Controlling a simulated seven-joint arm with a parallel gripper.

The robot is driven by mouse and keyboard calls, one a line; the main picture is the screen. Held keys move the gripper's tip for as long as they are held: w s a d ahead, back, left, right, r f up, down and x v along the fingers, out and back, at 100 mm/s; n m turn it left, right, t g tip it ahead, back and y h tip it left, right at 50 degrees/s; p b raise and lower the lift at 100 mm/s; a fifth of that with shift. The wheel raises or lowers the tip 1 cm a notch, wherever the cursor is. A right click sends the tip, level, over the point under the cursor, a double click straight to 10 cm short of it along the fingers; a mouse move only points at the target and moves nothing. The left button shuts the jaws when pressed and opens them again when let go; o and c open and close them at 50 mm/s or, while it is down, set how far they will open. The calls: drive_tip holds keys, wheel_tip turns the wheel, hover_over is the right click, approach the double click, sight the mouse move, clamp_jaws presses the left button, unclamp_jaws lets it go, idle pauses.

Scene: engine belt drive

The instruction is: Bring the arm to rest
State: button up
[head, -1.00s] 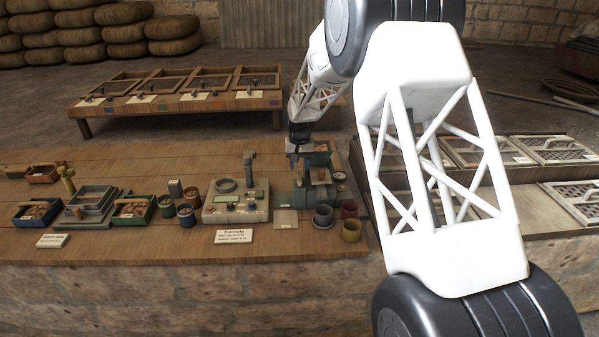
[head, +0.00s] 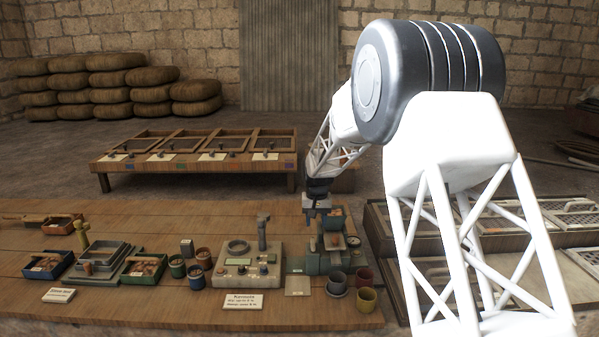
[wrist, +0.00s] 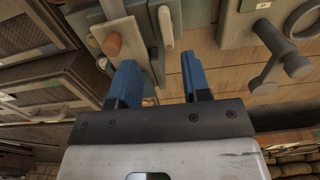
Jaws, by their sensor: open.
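My gripper (head: 317,214) hangs over the wooden workbench (head: 180,322), beside a green and blue-grey machine station (head: 332,240) at the bench's right part. In the wrist view my gripper (wrist: 158,82) shows two blue fingers spread apart with nothing between them. Below and beyond the fingers are grey machine parts with an orange-brown knob (wrist: 112,46) and a pale handle (wrist: 166,27). My white lattice arm covers much of the right side of the head view.
A beige control unit (head: 247,272) with an upright post stands left of the station. Small trays sit at the left. A low table with frames (head: 195,160) is behind, and slatted crates (head: 560,212) are at the right.

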drive_tip(key=s+d+r, duration=0.3)
drive_tip(key=s+r, duration=0.3)
drive_tip(key=s, duration=0.3)
drive_tip(key=s+d+r+t, duration=0.1)
drive_tip(key=s+d+r, duration=0.1)
drive_tip(key=s+r, duration=0.5)
drive_tip(key=s+d+r, duration=0.3)
drive_tip(key=s+r, duration=0.1)
drive_tip(key=s, duration=0.7)
drive_tip(key=s+d, duration=0.1)
drive_tip(key=s, duration=1.4)
drive_tip(key=s+d+f+t, duration=0.1)
drive_tip(key=s+d, duration=0.1)
drive_tip(key=s, duration=1.3)
drive_tip(key=shift+s+d+f+t, duration=0.15)
drive_tip(key=shift+d+f+t, duration=0.15)
